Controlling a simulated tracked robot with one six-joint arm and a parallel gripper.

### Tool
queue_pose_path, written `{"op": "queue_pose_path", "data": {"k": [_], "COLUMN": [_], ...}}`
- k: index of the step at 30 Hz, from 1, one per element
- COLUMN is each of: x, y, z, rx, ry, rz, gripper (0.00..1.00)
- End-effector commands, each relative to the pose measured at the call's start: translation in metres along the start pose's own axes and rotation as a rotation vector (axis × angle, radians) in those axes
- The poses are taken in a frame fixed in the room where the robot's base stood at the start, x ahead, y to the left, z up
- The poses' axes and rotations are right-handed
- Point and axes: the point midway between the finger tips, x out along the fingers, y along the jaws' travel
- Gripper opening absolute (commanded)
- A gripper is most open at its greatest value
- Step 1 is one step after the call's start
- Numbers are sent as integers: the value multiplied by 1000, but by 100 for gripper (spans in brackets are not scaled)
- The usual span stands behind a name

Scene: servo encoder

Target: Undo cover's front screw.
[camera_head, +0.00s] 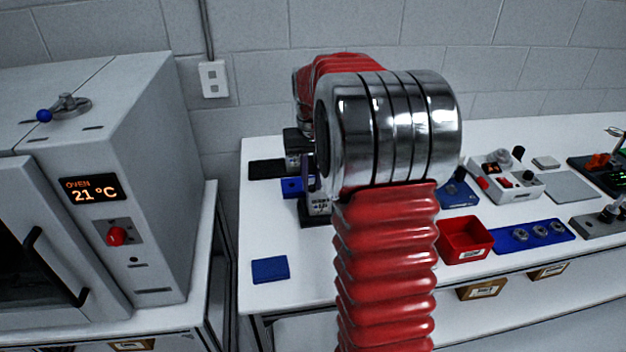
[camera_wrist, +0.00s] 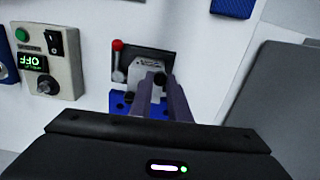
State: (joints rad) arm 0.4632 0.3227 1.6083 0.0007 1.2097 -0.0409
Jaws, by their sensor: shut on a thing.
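In the wrist view, the two purple fingers of my gripper (camera_wrist: 160,84) reach forward and are shut on a small dark round knob (camera_wrist: 159,79), which looks like the cover's front screw. It sits at the front of a light grey cover (camera_wrist: 142,70) with printed markings. The fingers hide part of the cover and whatever is below the knob. In the head view, my arm hides most of the gripper and the unit. Only a labelled lower part (camera_head: 319,205) of the unit and a sliver of one finger show left of the arm.
A blue base (camera_wrist: 118,103) with holes is under the cover. A red-knobbed lever (camera_wrist: 117,46) stands beside it. A control box (camera_wrist: 45,68) reading OFF is at left. In the head view, a blue pad (camera_head: 270,269), a red bin (camera_head: 465,240) and an oven (camera_head: 110,190) surround the arm.

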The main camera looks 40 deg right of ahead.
Motion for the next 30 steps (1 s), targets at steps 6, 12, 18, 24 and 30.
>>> {"op": "queue_pose_path", "data": {"k": [6, 12, 18, 24, 30], "x": [3, 3, 3, 2, 1], "y": [0, 0, 1, 0, 0], "z": [3, 3, 3, 2, 1], "rx": [-55, -65, -64, -63, -63], "ry": [-12, -12, -12, -8, -4], "rz": [0, 0, 0, 1, 1], "gripper": [0, 0, 0, 29, 36]}}
